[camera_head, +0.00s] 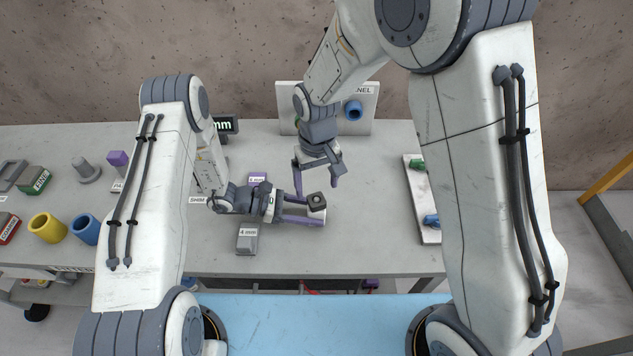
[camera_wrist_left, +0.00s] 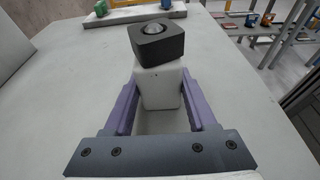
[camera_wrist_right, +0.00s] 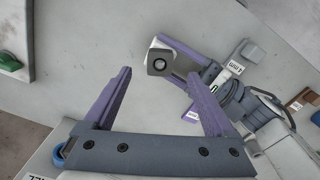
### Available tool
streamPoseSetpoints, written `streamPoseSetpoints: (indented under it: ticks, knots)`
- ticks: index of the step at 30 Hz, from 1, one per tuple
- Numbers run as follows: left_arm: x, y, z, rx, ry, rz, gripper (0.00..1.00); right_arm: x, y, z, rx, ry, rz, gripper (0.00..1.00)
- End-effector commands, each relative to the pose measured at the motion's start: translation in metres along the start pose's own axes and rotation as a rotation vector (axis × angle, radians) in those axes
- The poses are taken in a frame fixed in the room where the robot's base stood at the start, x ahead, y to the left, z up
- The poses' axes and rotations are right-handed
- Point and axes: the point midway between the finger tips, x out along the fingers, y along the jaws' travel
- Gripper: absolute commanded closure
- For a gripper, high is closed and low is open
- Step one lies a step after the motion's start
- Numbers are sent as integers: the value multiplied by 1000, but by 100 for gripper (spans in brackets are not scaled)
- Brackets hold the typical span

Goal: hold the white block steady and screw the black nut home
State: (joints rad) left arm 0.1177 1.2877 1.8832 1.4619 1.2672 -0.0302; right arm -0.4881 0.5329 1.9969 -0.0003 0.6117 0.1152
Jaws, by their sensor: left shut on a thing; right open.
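The white block (camera_wrist_left: 160,88) stands on the slab between the purple fingers of my left gripper (camera_wrist_left: 160,108), which is shut on it. The black square nut (camera_wrist_left: 158,40) sits on top of the block, turned a little relative to it, with a rounded metal stud end showing in its hole. The nut also shows in the head view (camera_head: 316,198) and in the right wrist view (camera_wrist_right: 159,63). My right gripper (camera_wrist_right: 160,82) is open and empty; in the head view (camera_head: 316,178) it is above and behind the nut. How far down the nut sits is hard to tell.
A grey block labelled 4 mm (camera_head: 247,238) stands in front of my left gripper. A white panel (camera_head: 290,105) with a blue ring (camera_head: 353,110) stands at the back. A white board (camera_head: 412,190) lies right.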

Motion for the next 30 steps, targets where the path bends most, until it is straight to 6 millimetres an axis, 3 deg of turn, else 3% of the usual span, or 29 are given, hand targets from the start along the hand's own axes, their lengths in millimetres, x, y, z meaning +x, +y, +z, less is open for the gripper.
streamPoseSetpoints:
  ticks: [16,30]
  knots:
    - [0,0,0,0,-1,0,100,2,0,0,-27,-1,0,10]
    - [0,0,0,1,-1,0,100,39,0,0,-26,-3,0,10]
